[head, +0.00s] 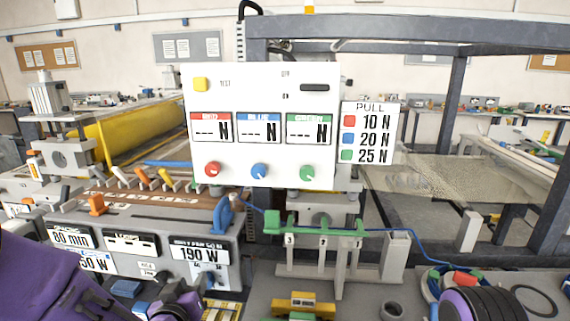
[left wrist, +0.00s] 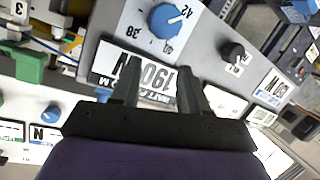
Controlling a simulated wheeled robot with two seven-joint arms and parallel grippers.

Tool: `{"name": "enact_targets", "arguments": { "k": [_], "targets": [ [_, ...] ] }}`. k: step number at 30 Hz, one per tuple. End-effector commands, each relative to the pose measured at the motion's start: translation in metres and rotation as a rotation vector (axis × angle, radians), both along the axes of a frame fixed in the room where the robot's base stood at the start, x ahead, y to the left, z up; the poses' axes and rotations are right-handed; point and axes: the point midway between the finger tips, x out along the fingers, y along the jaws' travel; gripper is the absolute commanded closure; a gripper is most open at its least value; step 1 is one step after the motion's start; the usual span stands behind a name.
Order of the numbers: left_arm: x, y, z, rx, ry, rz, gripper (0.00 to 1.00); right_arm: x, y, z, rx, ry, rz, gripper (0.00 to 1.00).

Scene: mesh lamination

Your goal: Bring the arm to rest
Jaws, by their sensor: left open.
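My left gripper (left wrist: 158,88) is open, its two dark fingers apart with nothing between them. I cannot tell whether the fingertips touch the panel. In the head view my purple left arm comes in at the lower left, and the gripper is low in front of the panel, partly hard to make out. My right gripper does not show.
A white test box (head: 262,150) with red, blue and green knobs stands at the centre. A green bar (head: 315,231) on a numbered grey stand is below it. A yellow roller (head: 130,130) is behind left, and a grey frame (head: 455,100) with mesh is at right.

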Motion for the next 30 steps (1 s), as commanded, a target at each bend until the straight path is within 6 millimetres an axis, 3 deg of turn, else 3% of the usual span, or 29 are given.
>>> {"name": "enact_targets", "arguments": {
  "k": [1, 5, 6, 9, 12, 15, 18, 21, 30],
  "targets": [
    [-0.016, 0.009, -0.042, -0.037, 0.090, 0.039, 0.56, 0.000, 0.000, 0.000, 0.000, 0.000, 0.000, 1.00],
    [-0.074, 0.033, -0.139, -0.105, 0.316, 0.156, 0.56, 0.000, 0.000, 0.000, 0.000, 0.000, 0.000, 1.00],
    [-0.097, 0.040, -0.166, -0.115, 0.387, 0.191, 0.56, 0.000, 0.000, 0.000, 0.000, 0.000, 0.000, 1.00],
    [-0.163, 0.056, -0.227, -0.110, 0.569, 0.267, 0.56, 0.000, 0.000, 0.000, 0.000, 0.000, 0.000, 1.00],
    [-0.231, 0.068, -0.271, -0.072, 0.740, 0.308, 0.56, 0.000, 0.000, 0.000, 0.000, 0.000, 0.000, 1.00],
    [-0.283, 0.074, -0.296, -0.040, 0.867, 0.323, 0.56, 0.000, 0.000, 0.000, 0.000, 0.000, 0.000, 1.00],
    [-0.313, 0.075, -0.309, -0.025, 0.939, 0.326, 0.56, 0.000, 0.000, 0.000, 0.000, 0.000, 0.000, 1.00],
    [-0.323, 0.076, -0.312, -0.021, 0.962, 0.327, 0.56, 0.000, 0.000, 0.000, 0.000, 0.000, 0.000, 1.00],
    [-0.322, 0.075, -0.312, -0.022, 0.960, 0.325, 0.56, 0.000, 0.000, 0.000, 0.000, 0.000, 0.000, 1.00]
  ]
}}
